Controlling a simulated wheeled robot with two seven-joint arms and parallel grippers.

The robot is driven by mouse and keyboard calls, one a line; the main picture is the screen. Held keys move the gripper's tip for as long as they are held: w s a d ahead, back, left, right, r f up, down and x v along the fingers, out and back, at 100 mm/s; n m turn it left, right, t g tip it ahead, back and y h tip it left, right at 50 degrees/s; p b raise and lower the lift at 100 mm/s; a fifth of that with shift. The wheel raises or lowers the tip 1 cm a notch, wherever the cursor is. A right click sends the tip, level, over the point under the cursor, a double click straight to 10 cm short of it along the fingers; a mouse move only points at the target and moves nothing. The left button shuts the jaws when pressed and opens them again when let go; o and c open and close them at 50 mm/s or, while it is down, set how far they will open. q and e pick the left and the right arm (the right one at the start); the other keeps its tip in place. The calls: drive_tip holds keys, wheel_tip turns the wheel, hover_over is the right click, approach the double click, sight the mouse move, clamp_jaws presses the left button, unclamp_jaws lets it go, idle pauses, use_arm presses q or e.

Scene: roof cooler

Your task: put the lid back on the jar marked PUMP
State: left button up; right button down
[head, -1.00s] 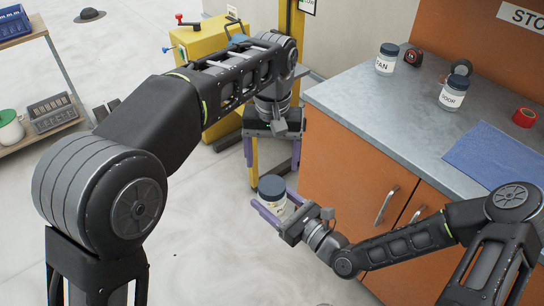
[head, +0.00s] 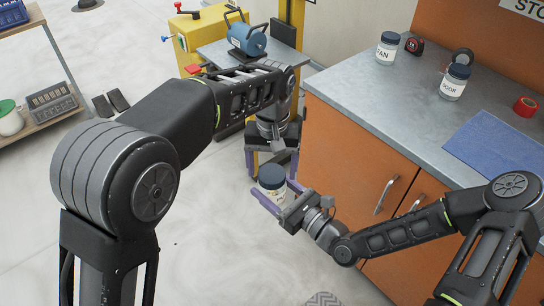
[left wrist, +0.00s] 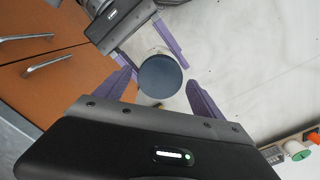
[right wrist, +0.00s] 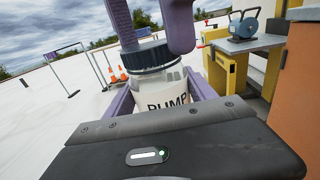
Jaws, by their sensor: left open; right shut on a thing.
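The jar marked PUMP (right wrist: 168,98) is clear with a white label and stands upright in my right gripper (head: 274,192), which is shut on its body. The dark blue-grey lid (right wrist: 148,57) rests on the jar's mouth; I cannot tell whether it is fully seated. My left gripper (head: 272,166) points down just above the jar, open. In the left wrist view the lid (left wrist: 160,77) lies between its purple fingers, with a gap on each side. The right wrist view shows those fingers by the lid's top.
The grey worktop (head: 400,110) on the orange cabinet (head: 350,150) holds jars marked FAN (head: 386,53) and DOOR (head: 453,87), a tape measure (head: 415,45), red tape (head: 525,106) and a blue mat (head: 490,143). A yellow machine (head: 195,35) stands behind my left arm.

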use_arm(q)
drive_tip(key=shift+f, duration=0.35)
drive_tip(key=shift+c, duration=0.4)
drive_tip(key=c, duration=1.4)
drive_tip(key=o, duration=1.6)
drive_tip(key=shift+o, duration=0.2)
wheel_tip(320, 180, up, 8)
drive_tip(key=shift+f, duration=0.2)
